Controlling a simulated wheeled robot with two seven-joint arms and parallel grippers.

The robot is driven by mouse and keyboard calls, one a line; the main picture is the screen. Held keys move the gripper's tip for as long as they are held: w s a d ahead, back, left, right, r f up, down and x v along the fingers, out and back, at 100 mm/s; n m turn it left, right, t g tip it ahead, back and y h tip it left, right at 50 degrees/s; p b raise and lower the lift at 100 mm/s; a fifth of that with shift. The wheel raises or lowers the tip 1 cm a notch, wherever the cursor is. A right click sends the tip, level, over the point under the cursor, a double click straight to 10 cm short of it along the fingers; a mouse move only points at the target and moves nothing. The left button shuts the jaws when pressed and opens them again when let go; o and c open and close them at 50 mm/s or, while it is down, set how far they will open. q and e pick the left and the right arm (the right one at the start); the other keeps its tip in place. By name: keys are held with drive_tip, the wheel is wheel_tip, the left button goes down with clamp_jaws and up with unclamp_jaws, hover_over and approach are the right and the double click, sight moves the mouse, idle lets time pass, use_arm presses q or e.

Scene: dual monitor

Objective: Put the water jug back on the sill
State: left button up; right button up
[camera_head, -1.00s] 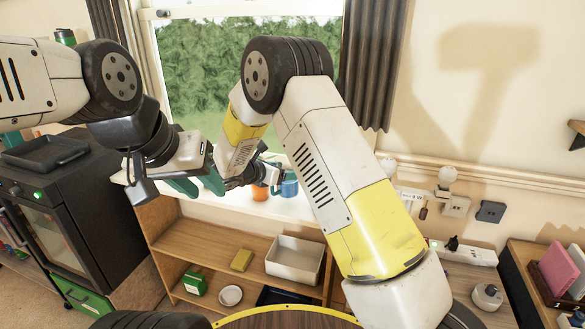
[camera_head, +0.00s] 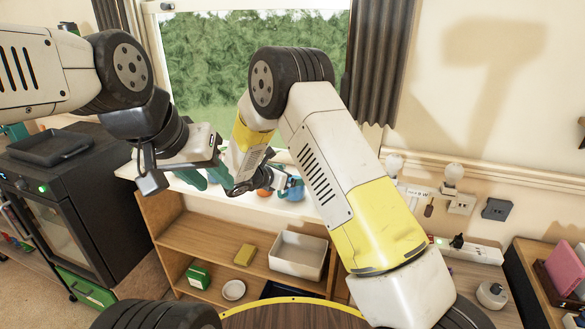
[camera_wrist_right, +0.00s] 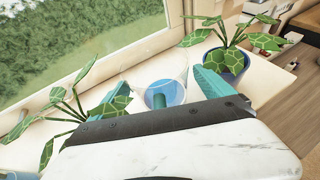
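The clear water jug (camera_wrist_right: 154,71) with blue water shows in the right wrist view over the white sill (camera_wrist_right: 211,50). Whether it rests on the sill is unclear. My right gripper (camera_wrist_right: 164,88) has its teal fingers wide apart, one on each side of the jug, with space beside the blue upright part between them. In the head view my right gripper (camera_head: 246,182) is at the sill, and the jug cannot be made out there. My left gripper (camera_head: 204,176) is left of it, its teal fingers apart, with nothing visible between them.
A potted plant (camera_wrist_right: 228,60) stands close right of the jug, and more leaves (camera_wrist_right: 68,118) are close on the left. In the head view an orange pot (camera_head: 265,191) and a blue pot (camera_head: 294,189) stand near my right gripper. A shelf unit (camera_head: 205,236) is below the sill.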

drive_tip(key=shift+r, duration=0.1)
drive_tip(key=shift+s+a+r, duration=0.15)
drive_tip(key=shift+s, duration=0.05)
drive_tip(key=v, duration=1.1)
drive_tip(key=s+d+r+m+g+y, duration=0.1)
drive_tip(key=s+d+r+m+g, duration=0.1)
drive_tip(key=s+d+r+m, duration=0.3)
drive_tip(key=s+d+r+m+g, duration=0.1)
drive_tip(key=s+d+m+g, duration=0.15)
drive_tip(key=d, duration=0.45)
drive_tip(key=s+d+r+m+g+y, duration=0.1)
drive_tip(key=s+d+r+m+g, duration=0.15)
drive_tip(key=d+m, duration=0.2)
drive_tip(key=s+d+r+m+t+y, duration=0.1)
drive_tip(key=s+d+r+m+y, duration=0.1)
drive_tip(key=s+r+m+y, duration=0.2)
drive_tip(key=s+d+r+m+t+y, duration=0.2)
drive_tip(key=s+d+r+m+y, duration=0.1)
drive_tip(key=s+m, duration=0.8)
drive_tip(key=shift+s+r+y, duration=0.65)
drive_tip(key=shift+s+y, duration=0.25)
drive_tip(key=shift+s, duration=0.3)
